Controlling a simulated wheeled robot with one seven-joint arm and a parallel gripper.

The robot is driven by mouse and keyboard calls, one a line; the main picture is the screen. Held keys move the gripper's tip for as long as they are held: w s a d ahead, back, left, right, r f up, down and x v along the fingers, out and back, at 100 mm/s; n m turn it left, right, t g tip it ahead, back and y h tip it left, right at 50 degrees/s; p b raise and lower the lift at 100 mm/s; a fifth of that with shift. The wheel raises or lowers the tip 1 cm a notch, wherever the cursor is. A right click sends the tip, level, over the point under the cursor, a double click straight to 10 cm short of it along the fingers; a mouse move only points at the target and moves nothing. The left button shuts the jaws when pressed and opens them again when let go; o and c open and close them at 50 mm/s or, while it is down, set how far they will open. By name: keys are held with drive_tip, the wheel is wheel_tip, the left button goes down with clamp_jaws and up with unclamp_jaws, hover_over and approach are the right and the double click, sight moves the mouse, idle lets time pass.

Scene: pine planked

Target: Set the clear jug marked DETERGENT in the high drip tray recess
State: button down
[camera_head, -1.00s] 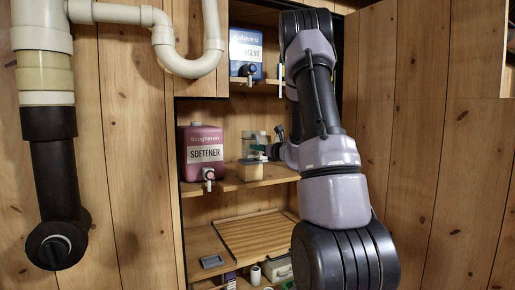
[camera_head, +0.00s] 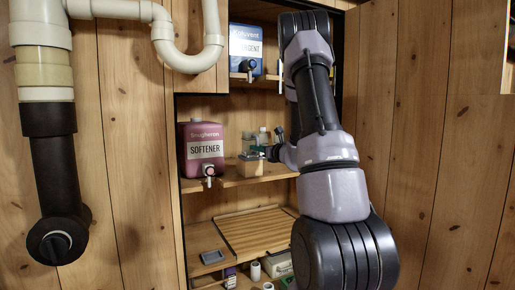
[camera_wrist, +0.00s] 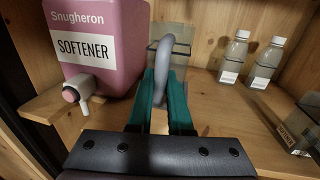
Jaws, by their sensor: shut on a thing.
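My gripper (camera_wrist: 160,95) is shut on the grey loop handle (camera_wrist: 160,60) of a clear jug (camera_wrist: 182,49), on the middle shelf. Its teal fingers stand on both sides of the handle. In the head view the jug (camera_head: 249,167) is small, at the shelf's front edge; I cannot tell whether it touches the shelf. Its label is hidden. A blue dispenser with a tap (camera_head: 246,50), label partly reading "RGENT", stands on the upper shelf. The drip tray recess cannot be made out there; the arm covers part of that shelf.
A pink SOFTENER dispenser (camera_wrist: 98,40) stands close left of the jug, its tap (camera_wrist: 82,92) sticking out. Two clear bottles (camera_wrist: 235,55) stand behind right. A clear container marked SOFTENER (camera_wrist: 296,137) is at the right. A slatted board (camera_head: 257,232) lies below.

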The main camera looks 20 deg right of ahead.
drive_tip(key=shift+f, duration=0.1)
drive_tip(key=c, duration=0.8)
unclamp_jaws()
drive_tip(key=shift+o, duration=0.2)
drive_tip(key=shift+s, duration=0.1)
